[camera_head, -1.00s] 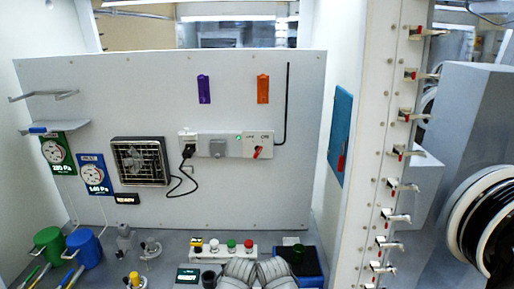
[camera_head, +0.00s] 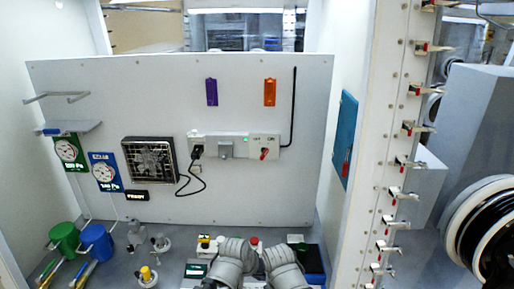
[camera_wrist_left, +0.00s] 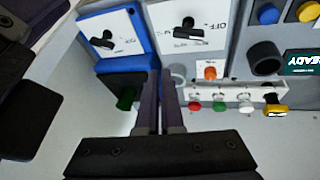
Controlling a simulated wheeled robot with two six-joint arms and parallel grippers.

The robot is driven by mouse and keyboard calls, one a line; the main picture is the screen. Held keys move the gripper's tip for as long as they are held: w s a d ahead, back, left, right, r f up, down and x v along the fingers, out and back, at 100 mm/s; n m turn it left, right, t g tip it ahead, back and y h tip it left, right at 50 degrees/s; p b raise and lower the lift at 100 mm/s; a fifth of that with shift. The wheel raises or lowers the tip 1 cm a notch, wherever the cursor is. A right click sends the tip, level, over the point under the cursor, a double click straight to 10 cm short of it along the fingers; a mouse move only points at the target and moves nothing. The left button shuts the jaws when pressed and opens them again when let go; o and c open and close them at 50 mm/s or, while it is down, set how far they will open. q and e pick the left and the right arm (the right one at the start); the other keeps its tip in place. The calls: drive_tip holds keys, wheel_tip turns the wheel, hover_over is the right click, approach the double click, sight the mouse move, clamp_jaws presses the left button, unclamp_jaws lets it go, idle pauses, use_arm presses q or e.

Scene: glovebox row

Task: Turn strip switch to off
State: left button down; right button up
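The strip switch (camera_head: 264,153) is a small red knob on the white plate at the right end of the power strip (camera_head: 208,145), with lettering above it. The strip is on the grey back wall. Its exact angle is too small to tell. In the left wrist view my left gripper (camera_wrist_left: 161,128) has its two dark fingers close together, with nothing visible between them. In the head view, grey arm links of mine show at the bottom, well below the strip, and the fingers cannot be made out. My right gripper cannot be seen.
A black plug and cord (camera_head: 197,153) hang from the strip's left. A fan (camera_head: 149,161) is left of it. Below are a row of buttons (camera_wrist_left: 219,105) and a blue box (camera_wrist_left: 85,25) with a black knob. Purple and orange tags (camera_head: 270,92) hang above the strip.

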use_arm(q)
drive_tip(key=w+r+n+t+h+p, duration=0.2)
drive_tip(key=w+r+n+t+p, duration=0.25)
drive_tip(key=w+r, duration=0.65)
drive_tip(key=n+t+y+p, duration=0.2)
drive_tip(key=n+t+p, duration=0.3)
drive_tip(key=n+t, duration=0.25)
approach(264, 154)
drive_tip(key=s+a+r, duration=0.1)
drive_tip(key=s+a, duration=0.1)
drive_tip(key=a, duration=0.5)
drive_tip(key=shift+m, duration=0.3)
drive_tip(key=shift+w+d+f+b, duration=0.55)
drive_tip(key=shift+w+d, duration=0.4)
drive_tip(key=shift+w, duration=0.65)
drive_tip(key=shift+w+d+f+b, duration=0.6)
drive_tip(key=shift+w+d, duration=0.4)
drive_tip(key=shift+w, duration=0.6)
drive_tip(key=shift+w+d+f+b, duration=0.4)
drive_tip(key=shift+w+d+b, duration=0.4)
drive_tip(key=shift+w, duration=0.8)
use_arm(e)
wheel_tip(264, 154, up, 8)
use_arm(q)
drive_tip(key=shift+d, duration=0.15)
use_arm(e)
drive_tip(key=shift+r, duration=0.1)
use_arm(q)
drive_tip(key=shift+f, duration=0.1)
